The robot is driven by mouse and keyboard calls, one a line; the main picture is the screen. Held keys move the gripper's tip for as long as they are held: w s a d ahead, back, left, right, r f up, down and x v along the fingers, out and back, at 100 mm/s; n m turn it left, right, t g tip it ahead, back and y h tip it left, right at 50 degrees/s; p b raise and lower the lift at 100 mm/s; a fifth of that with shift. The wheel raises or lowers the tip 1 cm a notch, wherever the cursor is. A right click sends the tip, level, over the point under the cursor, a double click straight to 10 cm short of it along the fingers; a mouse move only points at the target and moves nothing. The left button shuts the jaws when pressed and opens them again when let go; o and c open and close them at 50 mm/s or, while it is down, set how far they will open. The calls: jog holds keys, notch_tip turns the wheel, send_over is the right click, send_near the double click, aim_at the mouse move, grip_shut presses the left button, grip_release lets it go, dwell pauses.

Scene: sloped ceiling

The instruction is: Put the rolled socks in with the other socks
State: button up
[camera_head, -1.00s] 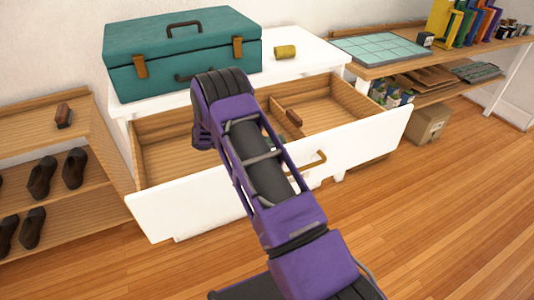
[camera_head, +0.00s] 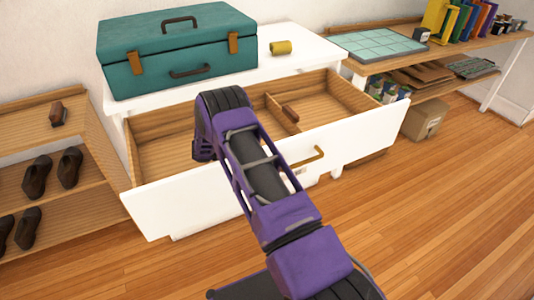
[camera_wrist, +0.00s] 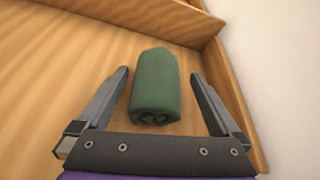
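A green rolled bundle (camera_wrist: 156,85), which looks like rolled socks, lies on the wooden drawer floor in the wrist view. My gripper (camera_wrist: 160,73) is open, with one finger on each side of the bundle and a gap on both sides. In the head view my arm hides the gripper and the green bundle. A mustard-yellow roll (camera_head: 281,47), perhaps also rolled socks, lies on the white dresser top, right of the teal suitcase. The open drawer (camera_head: 365,132) has a divider between its left and right compartments.
The teal suitcase (camera_head: 178,50) covers much of the dresser top. A shoe rack (camera_head: 85,195) stands left and a shelf (camera_head: 440,60) right. The floor in front is clear at right.

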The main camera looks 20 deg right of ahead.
jog(key=v, duration=1.2)
